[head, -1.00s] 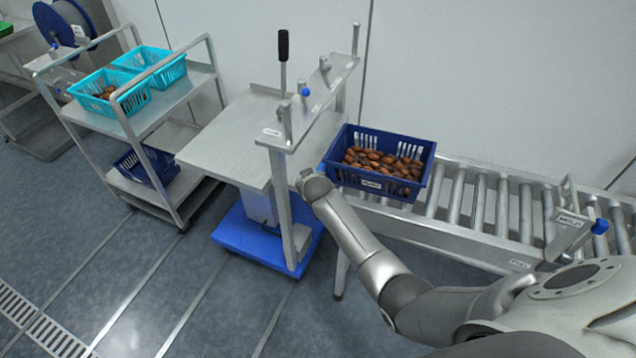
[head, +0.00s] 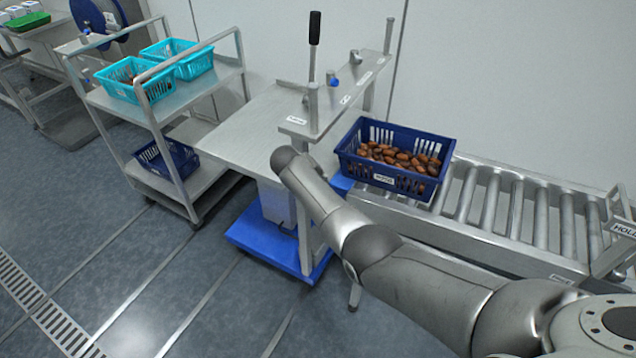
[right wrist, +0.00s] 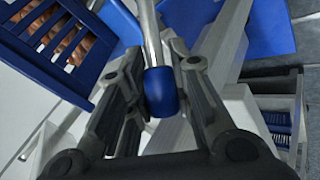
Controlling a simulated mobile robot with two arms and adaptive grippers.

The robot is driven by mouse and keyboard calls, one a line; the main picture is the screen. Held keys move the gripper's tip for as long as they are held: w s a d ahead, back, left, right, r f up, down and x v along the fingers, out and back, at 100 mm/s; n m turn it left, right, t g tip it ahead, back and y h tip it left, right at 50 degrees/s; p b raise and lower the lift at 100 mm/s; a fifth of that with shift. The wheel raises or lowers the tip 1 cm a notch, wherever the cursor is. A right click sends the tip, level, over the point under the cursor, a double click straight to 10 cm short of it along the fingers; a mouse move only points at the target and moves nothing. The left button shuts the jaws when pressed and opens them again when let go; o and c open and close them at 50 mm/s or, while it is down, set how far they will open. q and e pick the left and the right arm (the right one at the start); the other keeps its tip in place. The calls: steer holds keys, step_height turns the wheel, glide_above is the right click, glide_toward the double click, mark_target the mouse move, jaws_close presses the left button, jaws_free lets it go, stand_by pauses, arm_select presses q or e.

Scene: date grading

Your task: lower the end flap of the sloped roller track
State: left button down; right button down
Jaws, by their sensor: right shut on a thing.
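The sloped roller track (head: 430,228) runs from the middle to the right edge of the head view. A navy crate (head: 352,162) of dates stands at its left end. My right arm reaches across in front of this end and hides my right gripper and part of the track end. In the right wrist view my right gripper (right wrist: 160,68) is shut on a blue-capped metal handle (right wrist: 160,95), with the cap between its fingers. I cannot tell whether the end flap is up or lowered. My left gripper is out of view.
A steel stand (head: 255,125) with a black-handled lever (head: 314,30) is beside the track's left end, over a blue base (head: 262,240). A trolley (head: 185,105) with turquoise baskets stands further left. The floor at lower left is clear.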

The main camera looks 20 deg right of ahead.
steer(key=shift+f, duration=0.1)
stand_by(0.3)
steer(key=c, duration=1.3)
jaws_free()
steer(key=shift+o, duration=0.2)
steer(key=v, duration=1.2)
